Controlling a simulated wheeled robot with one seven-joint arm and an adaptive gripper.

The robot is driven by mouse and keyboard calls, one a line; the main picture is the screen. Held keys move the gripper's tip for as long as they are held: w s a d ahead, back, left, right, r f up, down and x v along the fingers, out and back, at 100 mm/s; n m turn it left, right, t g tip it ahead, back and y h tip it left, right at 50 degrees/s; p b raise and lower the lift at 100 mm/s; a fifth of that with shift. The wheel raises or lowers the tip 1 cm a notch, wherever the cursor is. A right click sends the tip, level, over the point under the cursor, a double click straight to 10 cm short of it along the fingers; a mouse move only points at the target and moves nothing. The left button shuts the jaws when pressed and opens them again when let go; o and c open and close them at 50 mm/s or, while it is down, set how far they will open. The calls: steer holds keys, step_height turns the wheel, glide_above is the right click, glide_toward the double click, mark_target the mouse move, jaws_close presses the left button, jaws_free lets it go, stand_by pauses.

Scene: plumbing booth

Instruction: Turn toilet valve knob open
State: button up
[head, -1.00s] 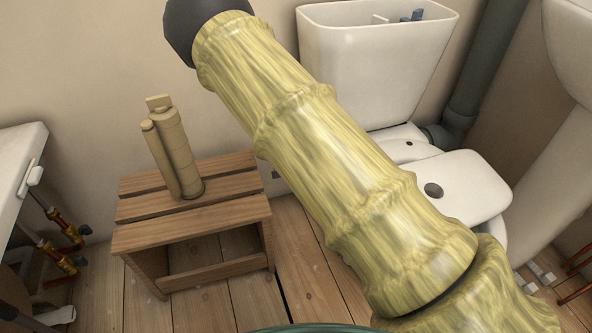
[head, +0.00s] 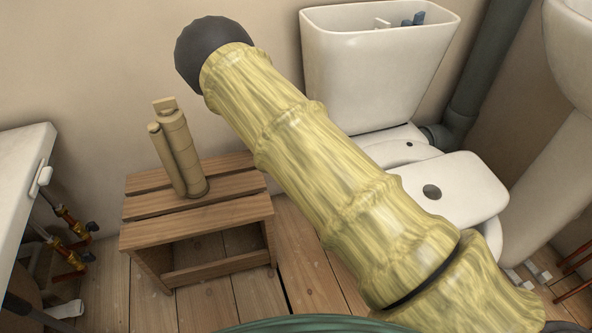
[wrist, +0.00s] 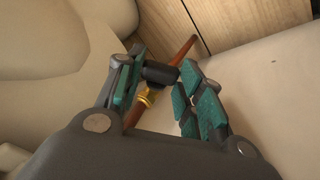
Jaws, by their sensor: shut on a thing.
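The toilet valve knob (wrist: 161,75) is a small black handle in the upper middle of the wrist view. It sits above a brass valve body (wrist: 146,97) on a copper pipe (wrist: 184,48). My gripper (wrist: 165,70) has its teal-padded fingers on either side of the knob and is shut on it. In the head view, the white toilet (head: 465,185) with its open cistern (head: 370,70) stands at right. My patterned arm crosses in front of it. The valve and my gripper are not visible in the head view.
A wooden stool (head: 195,235) with tan cylinders (head: 180,150) on it stands left of my arm. A white basin (head: 20,180) with brass valves (head: 70,225) is at far left. A grey waste pipe (head: 478,85) rises behind the toilet. Pale surfaces lie close around my gripper.

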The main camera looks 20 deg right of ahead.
steer(key=o, duration=1)
step_height(320, 180, up, 10)
